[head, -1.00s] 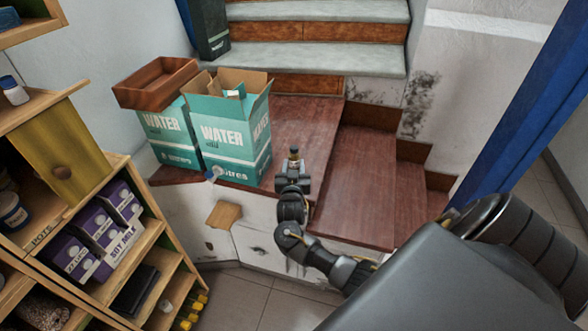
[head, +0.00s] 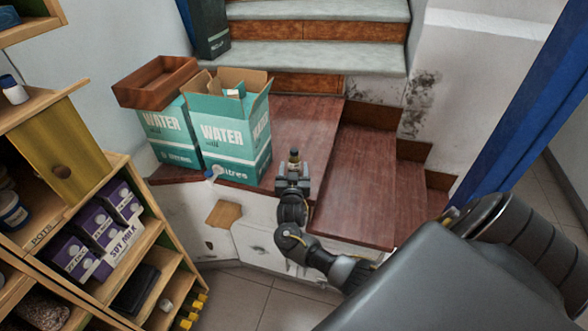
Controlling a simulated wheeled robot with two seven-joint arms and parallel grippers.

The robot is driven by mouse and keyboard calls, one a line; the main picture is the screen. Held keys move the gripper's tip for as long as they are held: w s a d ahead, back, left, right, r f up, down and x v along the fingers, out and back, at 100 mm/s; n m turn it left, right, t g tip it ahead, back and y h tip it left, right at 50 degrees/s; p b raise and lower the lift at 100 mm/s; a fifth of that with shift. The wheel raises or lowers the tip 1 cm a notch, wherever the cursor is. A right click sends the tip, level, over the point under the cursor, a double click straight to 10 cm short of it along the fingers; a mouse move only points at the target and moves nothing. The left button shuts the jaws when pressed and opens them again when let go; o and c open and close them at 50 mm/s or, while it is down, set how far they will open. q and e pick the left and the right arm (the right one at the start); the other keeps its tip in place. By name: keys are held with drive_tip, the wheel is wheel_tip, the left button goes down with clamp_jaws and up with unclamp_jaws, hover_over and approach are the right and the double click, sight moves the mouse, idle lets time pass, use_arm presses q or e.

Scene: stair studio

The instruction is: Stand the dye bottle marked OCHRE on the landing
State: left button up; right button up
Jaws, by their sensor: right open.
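A small bottle (head: 294,156) with a dark cap stands near the front edge of the reddish wooden landing (head: 306,118). It looks upright. Its marking is too small to read, and its lower part is hidden by my right gripper. My right gripper (head: 294,172) is open at the bottle, its fingers to either side of the bottle's near side. I cannot tell whether a finger touches it. My left gripper is not in view.
Two teal WATER boxes (head: 226,142) stand left of the bottle, the nearer one open-topped; a brown wooden tray (head: 156,82) rests on the farther. Grey-topped steps (head: 310,60) rise behind. Wooden steps (head: 352,190) go down at right. A shelf with SOY MILK cartons (head: 95,228) stands at left.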

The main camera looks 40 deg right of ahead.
drive_tip(key=v, duration=1.2)
drive_tip(key=shift+r+b, duration=0.15)
drive_tip(key=shift+b, duration=0.2)
drive_tip(key=s+a+f+n+g+y, duration=0.1)
drive_tip(key=s+a+f+n+y, duration=0.15)
drive_tip(key=f, duration=0.65)
drive_tip(key=s+a+f+n+g+y, duration=0.1)
drive_tip(key=s+f+n+y, duration=0.2)
drive_tip(key=f, duration=0.7)
drive_tip(key=s+a+f+n+g+y, duration=0.15)
drive_tip(key=s+f, duration=0.25)
drive_tip(key=f, duration=0.5)
drive_tip(key=s+a+f+n+g+y, duration=0.1)
drive_tip(key=s+f+g, duration=0.2)
drive_tip(key=s+f, duration=0.3)
drive_tip(key=s+a+f+n+g+y, duration=0.1)
drive_tip(key=s+f, duration=0.5)
drive_tip(key=s, duration=1.1)
drive_tip(key=s+a+f+n+g+y, duration=0.1)
drive_tip(key=s+f+g, duration=0.4)
drive_tip(key=s, duration=0.6)
wheel_tip(320, 180, down, 2)
drive_tip(key=shift+s+a+f+n+y, duration=0.1)
drive_tip(key=shift+s+a+n+y, duration=0.2)
drive_tip(key=shift+a+y, duration=0.45)
drive_tip(key=shift+d, duration=0.2)
